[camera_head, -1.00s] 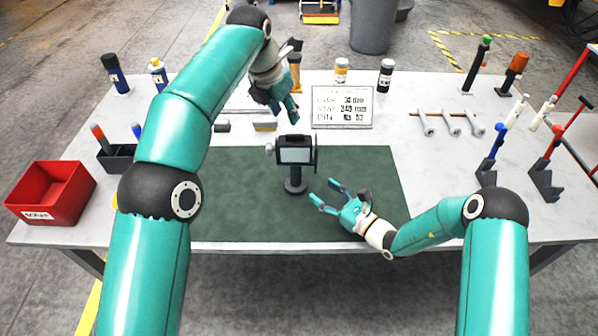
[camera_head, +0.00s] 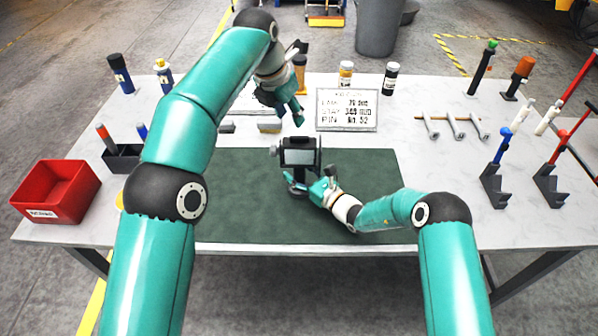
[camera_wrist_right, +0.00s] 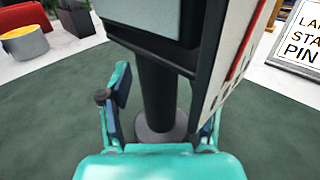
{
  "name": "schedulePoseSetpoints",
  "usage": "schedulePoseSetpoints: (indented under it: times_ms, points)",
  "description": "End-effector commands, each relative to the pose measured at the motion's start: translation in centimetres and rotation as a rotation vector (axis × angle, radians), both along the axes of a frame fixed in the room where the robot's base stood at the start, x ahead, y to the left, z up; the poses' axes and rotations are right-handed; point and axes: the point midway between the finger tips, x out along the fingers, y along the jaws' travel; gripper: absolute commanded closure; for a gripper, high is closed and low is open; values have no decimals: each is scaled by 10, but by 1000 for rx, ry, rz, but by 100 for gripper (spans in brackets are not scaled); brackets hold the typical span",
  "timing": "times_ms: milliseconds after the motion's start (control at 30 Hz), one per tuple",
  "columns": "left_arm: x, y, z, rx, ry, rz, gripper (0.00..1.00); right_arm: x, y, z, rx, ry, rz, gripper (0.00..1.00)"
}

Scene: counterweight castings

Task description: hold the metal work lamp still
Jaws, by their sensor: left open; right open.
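The metal work lamp (camera_head: 299,153) stands upright on the green mat (camera_head: 240,215), its dark square head on a short post over a round base. My right gripper (camera_head: 304,178) is low at the lamp's post. In the right wrist view its open fingers (camera_wrist_right: 160,128) are on both sides of the dark post (camera_wrist_right: 158,95), with gaps visible beside it. The lamp's head fills the top of that view. My left gripper (camera_head: 288,112) is open, pointing down behind and above the lamp, apart from it.
A printed sign (camera_head: 347,110) stands behind the mat. A red bin (camera_head: 56,190) is at the left edge. Wrenches (camera_head: 455,128), clamps (camera_head: 492,185) and bottles (camera_head: 391,78) stand or lie around the mat.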

Motion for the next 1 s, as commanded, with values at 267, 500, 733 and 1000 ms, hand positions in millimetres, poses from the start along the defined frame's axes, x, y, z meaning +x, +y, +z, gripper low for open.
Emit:
schedulePoseSetpoints:
  times_ms: [267, 500, 733, 1000]
  points:
    - [0, 0, 0, 0, 0, 0, 58, 0, 0, 0, 0, 0, 0, 72]
    - [0, 0, 0, 0, 0, 0, 58, 0, 0, 0, 0, 0, 0, 100]
    - [0, 0, 0, 2, -1, -6, 42, 0, 0, 0, 0, 0, 0, 100]
    - [9, -3, 4, 50, -91, -204, 23, 0, -1, 0, 0, 0, 0, 100]
